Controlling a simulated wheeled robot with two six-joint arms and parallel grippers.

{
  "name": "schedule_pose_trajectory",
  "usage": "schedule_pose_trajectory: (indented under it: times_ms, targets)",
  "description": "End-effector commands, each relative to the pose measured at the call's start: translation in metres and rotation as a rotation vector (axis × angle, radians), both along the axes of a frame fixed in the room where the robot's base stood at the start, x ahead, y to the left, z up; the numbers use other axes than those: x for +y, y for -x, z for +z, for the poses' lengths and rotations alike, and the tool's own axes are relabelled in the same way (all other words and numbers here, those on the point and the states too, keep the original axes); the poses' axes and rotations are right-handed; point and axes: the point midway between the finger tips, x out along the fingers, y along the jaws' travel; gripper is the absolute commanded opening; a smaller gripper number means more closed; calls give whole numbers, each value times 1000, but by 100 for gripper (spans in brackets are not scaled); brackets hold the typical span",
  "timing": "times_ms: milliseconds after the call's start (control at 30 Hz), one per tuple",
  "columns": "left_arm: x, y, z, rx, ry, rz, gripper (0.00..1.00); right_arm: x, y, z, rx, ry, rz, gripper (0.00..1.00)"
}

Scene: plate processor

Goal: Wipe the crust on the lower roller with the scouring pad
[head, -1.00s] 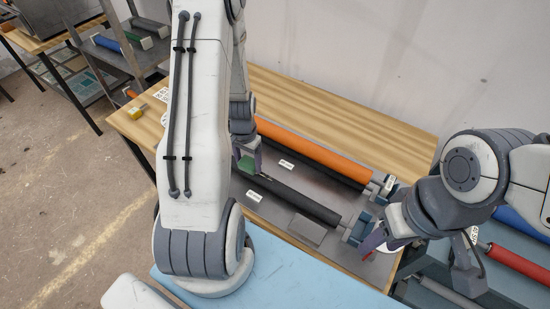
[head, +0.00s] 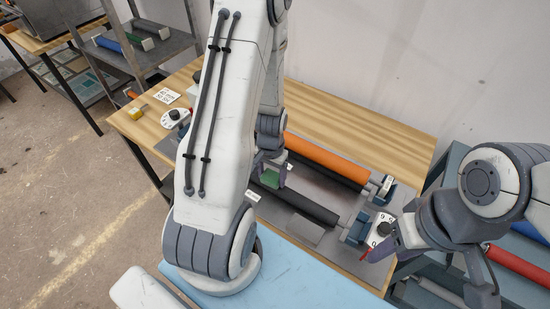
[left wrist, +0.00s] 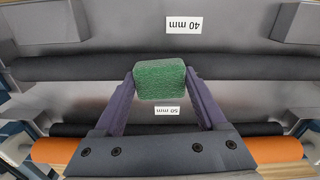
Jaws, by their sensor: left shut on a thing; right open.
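The green scouring pad (left wrist: 160,80) is held between the two fingers of my left gripper (left wrist: 160,84). In the left wrist view the pad overlaps the near black roller (left wrist: 70,68); I cannot tell whether it presses on it. In the head view my left gripper (head: 272,182) is at the left part of this black roller (head: 312,208), with the pad (head: 268,183) partly hidden. No crust can be made out; the pad and gripper cover part of the roller. My right gripper (head: 385,247) is open and empty beside the white dial (head: 381,227) at the machine's right end.
An orange roller (head: 330,160) lies behind the black one. Labels read 40 mm (left wrist: 183,25) and 50 mm (left wrist: 167,111). Another dial (head: 175,118) is at the machine's left end. A yellow object (head: 137,113) sits at the table's left. The wooden table's back strip is clear.

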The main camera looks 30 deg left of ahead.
Motion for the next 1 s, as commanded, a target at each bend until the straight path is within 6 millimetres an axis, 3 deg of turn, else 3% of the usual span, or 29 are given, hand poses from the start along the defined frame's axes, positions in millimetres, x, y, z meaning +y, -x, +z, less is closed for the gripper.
schedule_pose_trajectory:
  times_ms: [100,600,800,1000]
  targets:
    - [-1,-2,26,-6,-2,-3,22,0,0,16,0,0,0,50]
    - [-6,-4,70,-2,0,-13,22,0,0,56,0,0,2,50]
    - [-7,-4,82,-2,0,-16,22,0,0,66,0,0,4,50]
    - [-8,-4,82,-1,0,-16,22,0,0,66,0,0,5,50]
